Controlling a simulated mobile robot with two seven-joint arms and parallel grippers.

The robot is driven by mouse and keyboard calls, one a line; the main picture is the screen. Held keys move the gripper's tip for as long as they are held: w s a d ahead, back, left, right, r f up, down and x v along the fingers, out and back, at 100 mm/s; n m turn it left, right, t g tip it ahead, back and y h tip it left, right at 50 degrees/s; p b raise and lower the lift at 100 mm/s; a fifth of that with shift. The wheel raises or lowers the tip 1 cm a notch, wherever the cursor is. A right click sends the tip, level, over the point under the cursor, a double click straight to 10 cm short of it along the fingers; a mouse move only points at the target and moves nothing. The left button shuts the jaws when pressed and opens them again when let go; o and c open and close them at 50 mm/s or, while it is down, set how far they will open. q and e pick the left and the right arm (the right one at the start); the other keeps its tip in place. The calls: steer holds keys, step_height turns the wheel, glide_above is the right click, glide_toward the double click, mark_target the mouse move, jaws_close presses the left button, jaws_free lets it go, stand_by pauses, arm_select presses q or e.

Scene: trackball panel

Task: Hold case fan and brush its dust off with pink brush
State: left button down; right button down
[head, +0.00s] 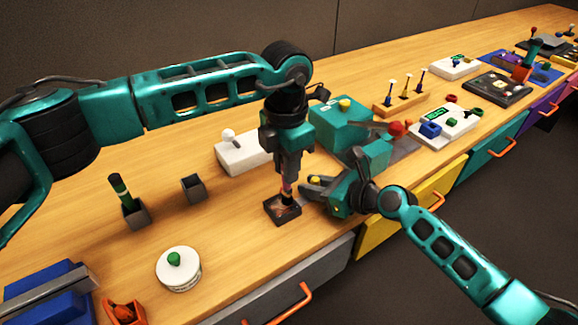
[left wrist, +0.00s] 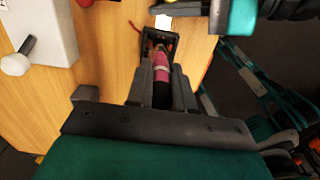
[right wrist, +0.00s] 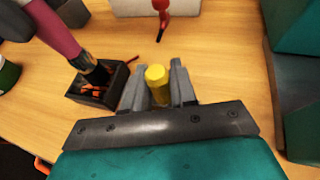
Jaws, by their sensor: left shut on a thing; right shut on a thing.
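The case fan (head: 283,209) is a small dark square frame with orange-red parts inside, on the table near its front edge; it also shows in the left wrist view (left wrist: 146,48) and right wrist view (right wrist: 86,94). My left gripper (head: 289,172) is shut on the pink brush (left wrist: 161,75), held upright above the fan. The brush tip (right wrist: 97,73) is down at the fan's open face; exact contact is hard to tell. My right gripper (right wrist: 155,82), just right of the fan, is shut on a short yellow cylinder (right wrist: 158,88).
A white box with a lever (head: 240,153) and a teal box (head: 341,124) stand behind. A small dark cup (head: 193,188), a holder with a green-black stick (head: 135,214) and a white round pot (head: 178,269) are left. The table between them is clear.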

arm_select(q)
steer(key=shift+w+a+f, duration=0.1)
steer(key=shift+a, duration=0.05)
steer(key=shift+w+a, duration=0.25)
steer(key=shift+w, duration=0.15)
stand_by(0.4)
steer(key=shift+s+a, duration=0.35)
steer(key=shift+a, duration=0.1)
steer(key=shift+s+a, duration=0.35)
steer(key=shift+a, duration=0.2)
steer(key=shift+d, duration=0.1)
